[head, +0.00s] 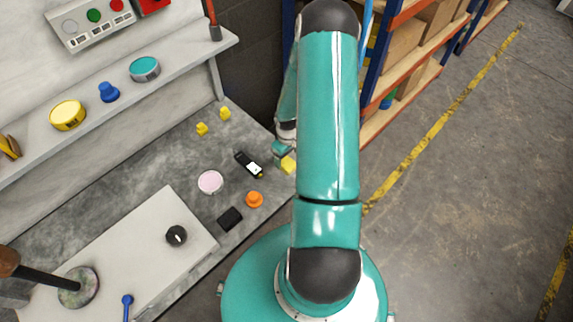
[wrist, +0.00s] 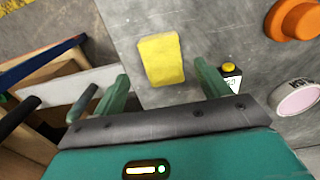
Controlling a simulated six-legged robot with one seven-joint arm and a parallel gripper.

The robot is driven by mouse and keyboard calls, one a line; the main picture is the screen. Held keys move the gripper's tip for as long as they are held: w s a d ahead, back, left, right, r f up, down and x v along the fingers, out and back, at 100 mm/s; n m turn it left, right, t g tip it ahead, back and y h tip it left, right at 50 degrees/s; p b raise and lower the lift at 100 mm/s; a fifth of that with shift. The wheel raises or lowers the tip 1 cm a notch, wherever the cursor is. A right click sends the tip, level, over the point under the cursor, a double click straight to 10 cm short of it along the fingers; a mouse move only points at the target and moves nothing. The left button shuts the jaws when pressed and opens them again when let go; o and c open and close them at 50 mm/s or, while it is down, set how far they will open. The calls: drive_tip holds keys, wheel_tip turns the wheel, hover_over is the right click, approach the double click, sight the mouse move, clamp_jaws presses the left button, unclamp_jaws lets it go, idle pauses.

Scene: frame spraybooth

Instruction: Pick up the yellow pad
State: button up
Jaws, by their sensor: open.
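The yellow pad (wrist: 161,59) lies on the grey bench top, close to the bench edge. In the head view it (head: 288,165) shows just below my gripper (head: 281,150), partly hidden by my arm. In the wrist view my gripper (wrist: 161,74) is open, with one green finger on each side of the near end of the pad. Nothing is held between the fingers. I cannot tell whether either finger touches the pad or how high they are above the bench.
An orange knob-like piece (wrist: 295,19) and a pink-white disc (wrist: 297,97) are farther right. Two small yellow blocks (head: 202,129) (head: 225,114) sit at the back. Shelving (head: 395,60) stands beyond the bench.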

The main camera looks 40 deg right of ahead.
sight(286, 162)
wheel_tip(286, 162, down, 5)
drive_tip(key=shift+a+r, duration=0.15)
drive_tip(key=shift+r, duration=0.05)
drive_tip(key=shift+c, duration=0.2)
drive_tip(key=c, duration=1)
drive_tip(key=shift+w+r, duration=0.1)
drive_tip(key=shift+r, duration=0.6)
drive_tip(key=s+a+r, duration=0.7)
drive_tip(key=a+r, duration=0.4)
drive_tip(key=a, duration=0.1)
drive_tip(key=shift+s+r, duration=0.25)
drive_tip(key=shift+r, duration=0.05)
